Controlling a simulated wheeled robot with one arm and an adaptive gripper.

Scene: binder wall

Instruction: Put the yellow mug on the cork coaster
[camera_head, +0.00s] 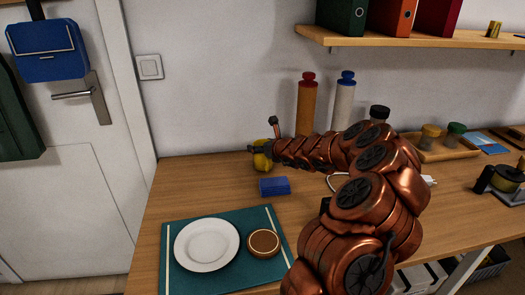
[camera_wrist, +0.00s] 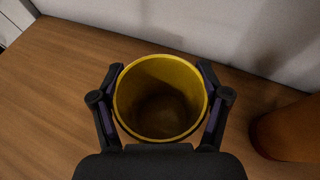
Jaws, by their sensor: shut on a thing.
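The yellow mug (camera_head: 262,160) is at the back of the wooden table, near the wall, partly hidden by my gripper (camera_head: 258,149). In the wrist view I look down into the open, empty-looking yellow mug (camera_wrist: 160,97). The two fingers of my gripper (camera_wrist: 160,105) press on either side of it, so it is shut on the mug. I cannot tell whether the mug's base touches the table.
The white plate (camera_head: 207,244) lies on the teal placemat (camera_head: 222,285). A blue block (camera_head: 274,187) lies between the mug and the placemat. An orange bottle (camera_head: 306,105) and a white bottle (camera_head: 342,105) stand behind my arm. The table left of the mug is clear.

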